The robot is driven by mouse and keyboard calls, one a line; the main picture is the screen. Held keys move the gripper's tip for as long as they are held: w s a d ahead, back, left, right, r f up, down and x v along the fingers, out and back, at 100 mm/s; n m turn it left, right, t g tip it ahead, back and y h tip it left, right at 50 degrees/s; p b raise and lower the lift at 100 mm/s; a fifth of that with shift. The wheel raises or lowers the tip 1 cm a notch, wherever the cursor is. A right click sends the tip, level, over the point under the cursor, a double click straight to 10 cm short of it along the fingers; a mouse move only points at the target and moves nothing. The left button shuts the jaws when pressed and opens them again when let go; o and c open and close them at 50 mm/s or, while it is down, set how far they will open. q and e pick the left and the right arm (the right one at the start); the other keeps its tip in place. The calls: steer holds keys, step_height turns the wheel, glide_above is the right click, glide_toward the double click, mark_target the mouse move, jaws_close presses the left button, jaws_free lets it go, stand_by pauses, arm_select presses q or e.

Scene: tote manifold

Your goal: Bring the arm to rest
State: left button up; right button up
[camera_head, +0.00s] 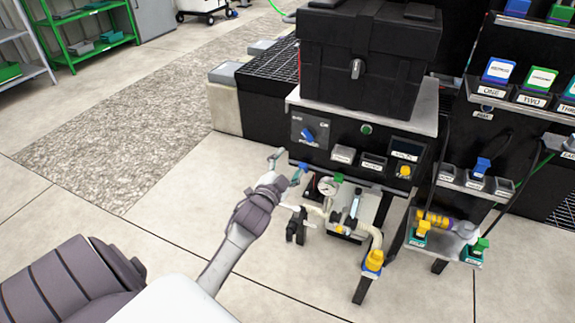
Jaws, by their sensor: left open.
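My left arm comes in from the lower left. Its gripper (287,169) is open and empty, with its fingers apart in front of the lower left side of the control panel (325,131). The fingertips appear close to the panel's front; I cannot tell whether they touch it. A blue knob (308,135) is on the panel just above and right of the fingers. A black tote (365,62) with a latch stands on top of the panel's bench. My right gripper is not in view.
A round gauge (327,186) and pipes with a yellow fitting (374,261) sit below the panel, right of my gripper. A labelled rack (505,120) stands at the right. A green shelf (90,45) is at the back left. Open floor lies left.

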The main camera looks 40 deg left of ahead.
arm_select(q)
steer(key=shift+s, duration=0.2)
stand_by(0.4)
